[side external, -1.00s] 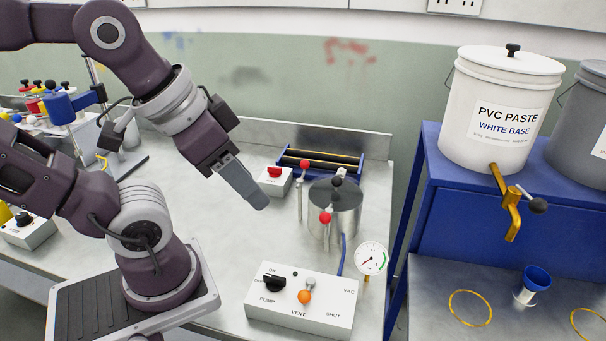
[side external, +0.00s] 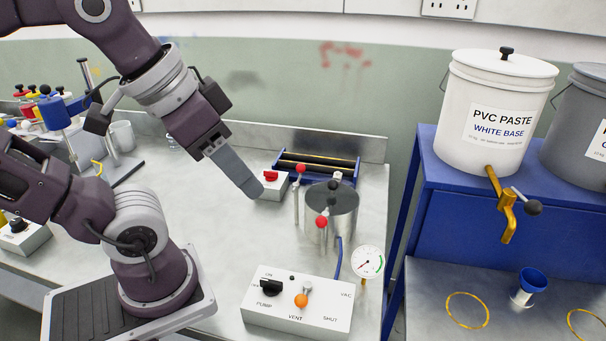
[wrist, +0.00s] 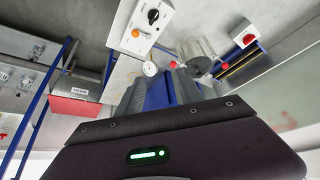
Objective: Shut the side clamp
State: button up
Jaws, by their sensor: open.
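A metal pot (side external: 344,222) with a lid stands on the bench, with red-knobbed clamp levers on it. One lever, with its red ball (side external: 301,168) on top, stands upright at the pot's left side. Another red ball (side external: 321,222) is at the pot's front, lower down. I cannot tell from the view how the front one is latched. My gripper (side external: 250,188) is in the air left of the pot, pointing down and right, apart from both levers. It is open, with no object visible in it. The pot also shows in the wrist view (wrist: 196,48).
A control box (side external: 297,316) with a black pump knob and an orange vent knob stands in front. A gauge (side external: 367,262) is to its right. A red-switch box (side external: 272,188) and a blue roller unit (side external: 318,163) are behind. PVC paste bucket (side external: 492,140) stands far right.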

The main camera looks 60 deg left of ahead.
jog(key=w+a+r+n+g+h, duration=0.2)
jog(key=w+n+h, duration=0.3)
jog(key=w+n, duration=0.2)
jog(key=w+a+r+n+g+h, duration=0.1)
jog(key=w+a+n+g+h, duration=0.2)
jog(key=w+n, duration=0.45)
jog(key=w+a+n+t+h, duration=0.2)
jog(key=a+n+t, duration=0.15)
jog(key=a, duration=0.35)
jog(key=w+a+f+n+t+h, duration=0.1)
jog(key=w+a+n+t+h, duration=0.15)
jog(key=a+n, duration=0.4)
jog(key=w+a+n+t+h, duration=0.1)
jog(key=a+n+t+h, duration=0.25)
jog(key=a, duration=0.45)
notch_tip(320, 180, down, 20)
jog(key=m+y, duration=0.1)
jog(key=f+x, duration=0.1)
jog(key=x, duration=0.7)
jog(key=shift+s+d+f, duration=0.1)
jog(key=shift+s+f, duration=0.05)
grip_shut()
